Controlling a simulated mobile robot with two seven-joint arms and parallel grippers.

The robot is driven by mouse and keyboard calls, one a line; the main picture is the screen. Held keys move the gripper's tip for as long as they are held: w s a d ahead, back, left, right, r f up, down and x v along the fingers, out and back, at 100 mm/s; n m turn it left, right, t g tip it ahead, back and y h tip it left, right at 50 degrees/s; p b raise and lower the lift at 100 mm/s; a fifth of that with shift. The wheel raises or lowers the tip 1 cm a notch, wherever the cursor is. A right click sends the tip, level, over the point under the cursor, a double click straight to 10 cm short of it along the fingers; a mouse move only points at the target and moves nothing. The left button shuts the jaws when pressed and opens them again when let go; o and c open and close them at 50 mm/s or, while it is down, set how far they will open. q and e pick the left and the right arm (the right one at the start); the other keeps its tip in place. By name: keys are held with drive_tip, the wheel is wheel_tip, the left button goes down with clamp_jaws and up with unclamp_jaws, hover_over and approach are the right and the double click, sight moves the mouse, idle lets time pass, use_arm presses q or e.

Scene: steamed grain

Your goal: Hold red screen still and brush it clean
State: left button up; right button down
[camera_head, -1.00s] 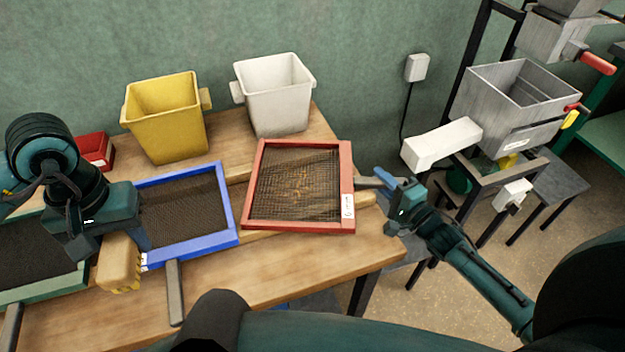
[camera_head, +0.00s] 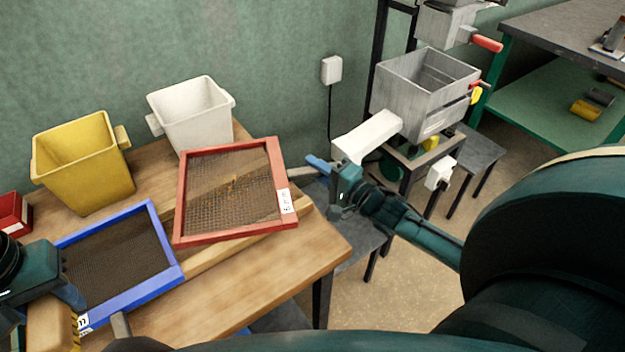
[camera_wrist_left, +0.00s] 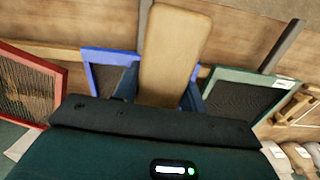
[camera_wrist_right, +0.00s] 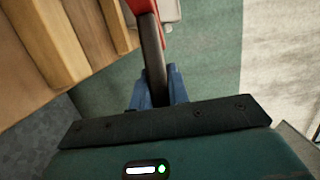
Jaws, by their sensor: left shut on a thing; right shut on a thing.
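The red screen (camera_head: 186,236) sits at the right end of the bench, near the wooden rails. Its mesh looks mostly clear, with a small orange-brown patch (camera_head: 232,182) near the middle. My right gripper (camera_head: 319,170) is shut on the screen's dark handle (camera_wrist_right: 152,50), right of the frame. The red frame also shows at the top of the right wrist view (camera_wrist_right: 168,15). My left gripper (camera_head: 64,298) is shut on the brush (camera_wrist_left: 172,50), a pale wooden block, near the blue screen and away from the red screen. Its bristles are mostly hidden.
A blue screen (camera_head: 168,277) lies left of the red one; a green-framed screen (camera_wrist_left: 225,76) shows in the left wrist view. A yellow bin (camera_head: 85,165) and a white bin (camera_head: 190,115) stand behind. A grey metal hopper machine (camera_head: 425,95) stands to the right.

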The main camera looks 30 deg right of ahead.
use_arm(q)
drive_tip(key=shift+r, duration=0.2)
use_arm(e)
wheel_tip(320, 180, up, 5)
drive_tip(key=shift+f, duration=0.15)
use_arm(q)
drive_tip(key=shift+f+b, duration=0.5)
drive_tip(key=shift+f, duration=0.1)
drive_tip(key=shift+r+p, duration=0.35)
drive_tip(key=shift+p, duration=0.05)
use_arm(e)
wheel_tip(320, 180, down, 10)
